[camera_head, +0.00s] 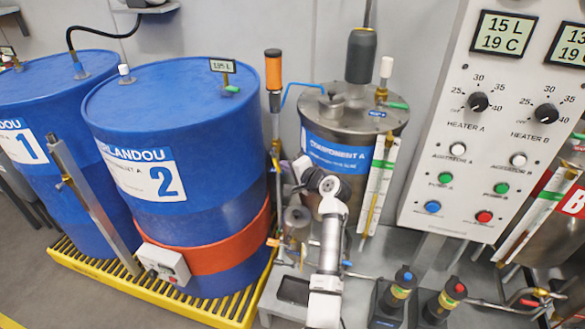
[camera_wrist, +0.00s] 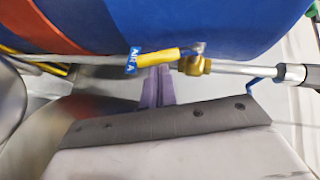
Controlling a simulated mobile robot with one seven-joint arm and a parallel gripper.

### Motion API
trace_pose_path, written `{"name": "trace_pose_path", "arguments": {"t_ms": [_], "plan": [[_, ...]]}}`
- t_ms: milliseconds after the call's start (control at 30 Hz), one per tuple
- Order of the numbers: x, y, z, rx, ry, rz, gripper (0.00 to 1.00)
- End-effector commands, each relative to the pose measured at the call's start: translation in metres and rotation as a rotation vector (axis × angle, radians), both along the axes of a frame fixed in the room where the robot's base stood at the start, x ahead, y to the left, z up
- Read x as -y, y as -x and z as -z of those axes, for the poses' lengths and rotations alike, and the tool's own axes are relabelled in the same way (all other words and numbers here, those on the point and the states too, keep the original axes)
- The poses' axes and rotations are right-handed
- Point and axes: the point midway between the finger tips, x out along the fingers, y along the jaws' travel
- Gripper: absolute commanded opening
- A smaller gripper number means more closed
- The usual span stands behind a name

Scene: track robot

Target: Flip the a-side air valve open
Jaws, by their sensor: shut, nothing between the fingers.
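The a-side air valve shows in the wrist view as a brass body (camera_wrist: 194,66) on a grey pipe. Its yellow lever (camera_wrist: 158,58) points left along the pipe there, with a blue "AIR A" tag (camera_wrist: 133,61) at its end. In the head view the valve area (camera_head: 276,150) is on the thin vertical pipe between blue drum 2 and the steel tank; it is small there. My gripper (camera_wrist: 156,76) is shut and empty, its fingertips just below the lever in the wrist view. I cannot tell whether they touch it.
Blue drum 2 (camera_head: 180,120) stands left of the pipe. The steel component A tank (camera_head: 345,165) stands to the right, close to my wrist. An orange-topped unit (camera_head: 273,70) caps the pipe. The control panel (camera_head: 480,150) is at the right.

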Motion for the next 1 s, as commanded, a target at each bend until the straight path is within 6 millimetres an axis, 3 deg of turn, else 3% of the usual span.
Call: {"name": "trace_pose_path", "arguments": {"t_ms": [367,700,1000], "plan": [[-0.001,0.0,0.004,0.005,-0.013,0.0,0.0],[-0.009,-0.003,0.019,0.067,-0.202,0.0,0.0],[-0.013,-0.004,0.017,0.102,-0.314,0.0,0.0]]}}
